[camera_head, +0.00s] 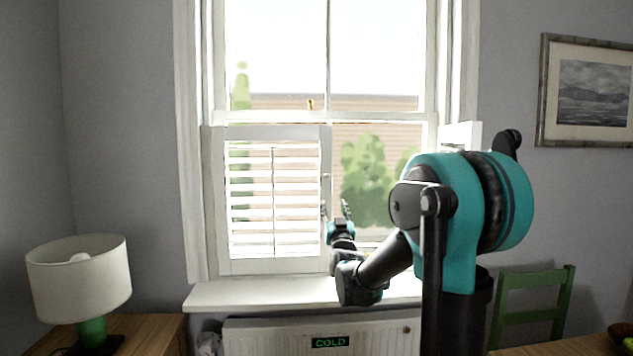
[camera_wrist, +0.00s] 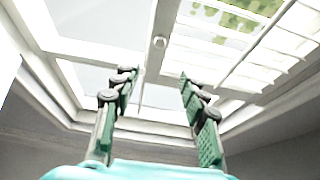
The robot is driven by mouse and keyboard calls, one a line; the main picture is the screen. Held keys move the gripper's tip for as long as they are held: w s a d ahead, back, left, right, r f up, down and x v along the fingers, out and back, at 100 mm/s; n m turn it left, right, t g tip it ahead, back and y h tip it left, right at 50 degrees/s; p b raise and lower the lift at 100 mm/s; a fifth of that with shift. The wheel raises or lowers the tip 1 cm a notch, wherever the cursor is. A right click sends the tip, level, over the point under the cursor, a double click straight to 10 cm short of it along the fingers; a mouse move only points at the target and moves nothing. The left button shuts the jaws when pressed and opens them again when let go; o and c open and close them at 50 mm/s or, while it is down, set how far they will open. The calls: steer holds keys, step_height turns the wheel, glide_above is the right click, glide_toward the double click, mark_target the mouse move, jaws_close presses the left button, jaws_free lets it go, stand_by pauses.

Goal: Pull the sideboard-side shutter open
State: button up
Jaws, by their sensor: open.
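The sideboard-side shutter (camera_head: 273,262) is a white louvred panel standing across the left lower half of the window. Its louvres also show at the upper right of the wrist view (camera_wrist: 270,62). A small round knob (camera_wrist: 158,42) sits on its edge stile, beyond and roughly between my fingertips in the wrist view. My gripper (camera_head: 335,210) is open and empty near the shutter's right edge. In the wrist view my gripper's two fingers (camera_wrist: 155,78) stand wide apart with nothing between them. Whether a fingertip touches the shutter I cannot tell.
A white sill (camera_head: 260,295) and a radiator (camera_head: 270,338) lie below the window. A lamp (camera_head: 80,280) stands on a wooden top (camera_head: 155,335) at the left. A green chair (camera_head: 535,310) and a table edge (camera_head: 570,346) are at the right. The right window half is uncovered.

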mark_target(327, 178)
steer(key=x, duration=1.7)
steer(key=shift+r, duration=0.1)
jaws_close()
